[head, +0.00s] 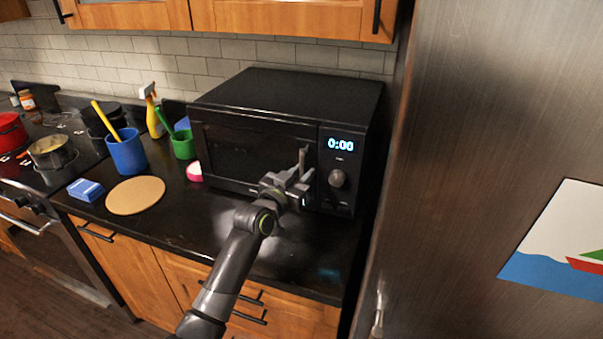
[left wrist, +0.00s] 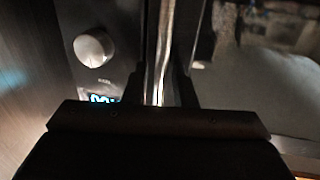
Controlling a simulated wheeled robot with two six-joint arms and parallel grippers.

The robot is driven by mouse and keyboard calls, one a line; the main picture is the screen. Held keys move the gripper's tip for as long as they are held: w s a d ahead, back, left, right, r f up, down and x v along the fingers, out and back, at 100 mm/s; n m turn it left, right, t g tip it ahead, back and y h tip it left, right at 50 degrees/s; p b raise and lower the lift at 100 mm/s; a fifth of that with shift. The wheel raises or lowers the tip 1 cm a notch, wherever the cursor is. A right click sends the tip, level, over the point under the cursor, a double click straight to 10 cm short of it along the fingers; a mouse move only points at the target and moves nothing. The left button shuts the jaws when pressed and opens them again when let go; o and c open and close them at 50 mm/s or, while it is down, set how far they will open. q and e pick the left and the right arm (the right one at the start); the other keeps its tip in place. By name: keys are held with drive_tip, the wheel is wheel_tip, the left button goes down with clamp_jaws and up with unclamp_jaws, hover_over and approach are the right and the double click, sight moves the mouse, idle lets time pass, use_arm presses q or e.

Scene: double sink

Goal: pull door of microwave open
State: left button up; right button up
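The black microwave (head: 285,105) stands on the dark counter against the tiled wall. Its door (head: 243,150) looks closed, and its clock reads 0:00. The upright metal door handle (head: 304,158) is near the door's right edge, beside the control panel (head: 340,165). My left gripper (head: 301,178) is at the handle's lower part, which it partly hides. In the left wrist view the handle (left wrist: 163,45) runs between the two fingers of my left gripper (left wrist: 162,85), with a narrow gap on each side. The round knob (left wrist: 93,49) shows to its left. My right gripper is not in view.
A blue cup (head: 126,152), a green cup (head: 183,144), a spray bottle (head: 153,112) and a round board (head: 136,195) are left of the microwave. A pink-and-white item (head: 194,172) sits near its front left corner. A tall metal fridge (head: 490,150) stands close on the right.

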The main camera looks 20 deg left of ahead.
use_arm(q)
drive_tip(key=shift+c, duration=0.3)
clamp_jaws()
